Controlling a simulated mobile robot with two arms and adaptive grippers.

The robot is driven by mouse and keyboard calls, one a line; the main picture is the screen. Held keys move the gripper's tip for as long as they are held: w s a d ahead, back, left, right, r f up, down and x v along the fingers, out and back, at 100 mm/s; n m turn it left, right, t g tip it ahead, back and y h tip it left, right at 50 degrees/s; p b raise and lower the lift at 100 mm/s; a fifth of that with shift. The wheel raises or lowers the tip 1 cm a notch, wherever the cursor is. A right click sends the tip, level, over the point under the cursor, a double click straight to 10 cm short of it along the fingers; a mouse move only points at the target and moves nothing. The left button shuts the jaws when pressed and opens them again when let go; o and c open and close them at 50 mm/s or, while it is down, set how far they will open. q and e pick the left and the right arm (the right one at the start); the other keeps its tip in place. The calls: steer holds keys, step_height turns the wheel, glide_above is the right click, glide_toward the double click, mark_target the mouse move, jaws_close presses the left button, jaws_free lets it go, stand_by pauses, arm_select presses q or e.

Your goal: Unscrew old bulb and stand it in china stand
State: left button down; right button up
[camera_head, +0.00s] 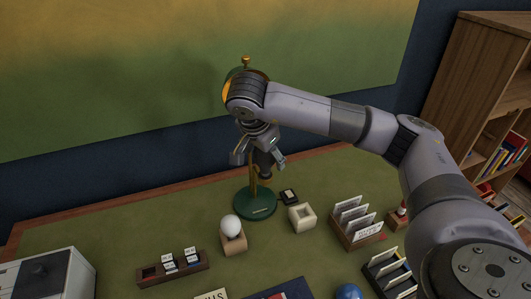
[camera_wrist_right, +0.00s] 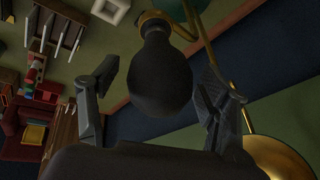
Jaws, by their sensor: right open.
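The old bulb (camera_wrist_right: 162,75) is dark and hangs from a brass socket (camera_wrist_right: 155,20) in the right wrist view. My right gripper (camera_head: 259,160) is open, with one finger on each side of the bulb and visible gaps between. In the head view the lamp's green round base (camera_head: 255,205) stands on the desk below the gripper, and my arm hides much of the lamp. A cream square stand with a hollow top (camera_head: 302,217), which looks like the china stand, is empty to the right of the base. My left gripper is out of view.
A small black item (camera_head: 289,197) lies beside the lamp base. A card rack (camera_head: 357,235) stands to the right. A wooden tray with small cards (camera_head: 174,269) is at front left, near a pale box (camera_head: 48,274). A blue ball (camera_head: 348,291) is at the front edge.

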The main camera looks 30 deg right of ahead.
steer(key=shift+r+m+g, duration=0.1)
steer(key=shift+m+g, duration=0.2)
steer(key=shift+m, duration=0.6)
steer(key=shift+r+m+g+h+p, duration=0.15)
steer(key=shift+m+g+h+p, duration=0.25)
steer(key=shift+m, duration=0.3)
steer(key=m+g+p, duration=0.1)
steer(key=m+p, duration=0.2)
steer(key=shift+p, duration=0.3)
steer(key=m+g+p, duration=0.1)
steer(key=m+p, duration=0.1)
steer(key=m, duration=0.1)
steer(key=shift+p, duration=0.3)
steer(key=m+g+p, duration=0.1)
steer(key=m+p, duration=0.1)
steer(key=m, duration=0.1)
steer(key=shift+m+g+y, duration=0.3)
steer(key=shift+f+m+g, duration=0.25)
steer(key=shift+m+g, duration=0.15)
steer(key=shift+m, duration=0.6)
